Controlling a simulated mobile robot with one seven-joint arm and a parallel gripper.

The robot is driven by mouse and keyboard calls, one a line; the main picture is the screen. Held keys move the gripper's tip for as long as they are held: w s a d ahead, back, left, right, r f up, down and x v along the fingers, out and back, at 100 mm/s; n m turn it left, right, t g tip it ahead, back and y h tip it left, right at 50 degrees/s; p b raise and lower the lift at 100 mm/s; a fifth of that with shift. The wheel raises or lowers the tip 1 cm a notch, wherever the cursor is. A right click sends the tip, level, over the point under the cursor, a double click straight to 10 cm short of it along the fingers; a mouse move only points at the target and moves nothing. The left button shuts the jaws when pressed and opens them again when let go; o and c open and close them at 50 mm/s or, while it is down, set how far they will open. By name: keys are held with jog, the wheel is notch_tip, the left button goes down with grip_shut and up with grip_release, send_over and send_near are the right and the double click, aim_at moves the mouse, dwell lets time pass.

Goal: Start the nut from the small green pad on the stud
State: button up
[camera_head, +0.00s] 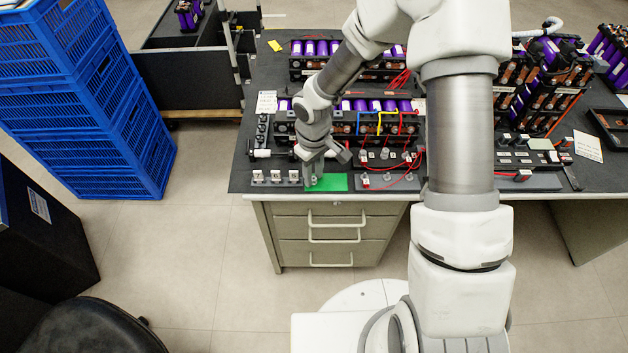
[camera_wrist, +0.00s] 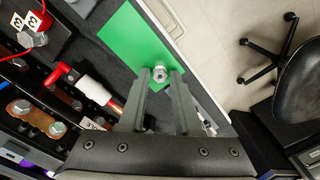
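A small green pad (camera_head: 328,183) lies at the front edge of the bench, and it also shows in the wrist view (camera_wrist: 135,35). A small silver nut (camera_wrist: 160,75) is at the pad's lower end in the wrist view, between my fingertips. My gripper (camera_wrist: 160,80) points down at it, with one finger on each side. The fingers look a little apart from the nut, so it does not look clamped. In the head view my gripper (camera_head: 313,181) is low over the left end of the pad, and the nut is hidden there. I cannot tell which stud is meant.
Numbered blocks (camera_head: 276,176) stand left of the pad. To the right is a dark plate with grey posts and red wires (camera_head: 388,178). Battery modules with purple cells (camera_head: 375,105) stand behind. A red-and-white tool (camera_wrist: 93,90) lies close to my fingers.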

grip_shut()
jog(key=shift+r+p, duration=2)
jog(key=shift+r, duration=0.55)
jog(key=shift+d, duration=0.1)
jog(key=w+d+p, duration=0.1)
jog(key=d, duration=0.3)
jog(key=w+d+r+m+p, duration=0.1)
jog(key=w+d, duration=0.1)
jog(key=d, duration=0.2)
jog(key=w+d+m+p, duration=0.1)
jog(key=w+d, duration=0.1)
jog(key=d, duration=0.2)
jog(key=shift+w+r, duration=0.15)
jog(key=shift+r, duration=0.2)
jog(key=shift+m, duration=0.9)
jog(key=d, duration=0.4)
jog(key=w+d+p, duration=0.1)
jog(key=d, duration=0.3)
jog(key=d+p, duration=0.1)
jog(key=d, duration=0.3)
jog(key=shift+w+r, duration=0.2)
jog(key=shift+r, duration=0.15)
jog(key=shift+d+f, duration=0.15)
jog(key=shift+d, duration=0.15)
notch_tip(320, 180, down, 4)
jog(key=b, duration=0.2)
jog(key=shift+b, duration=0.35)
jog(key=shift+r, duration=0.3)
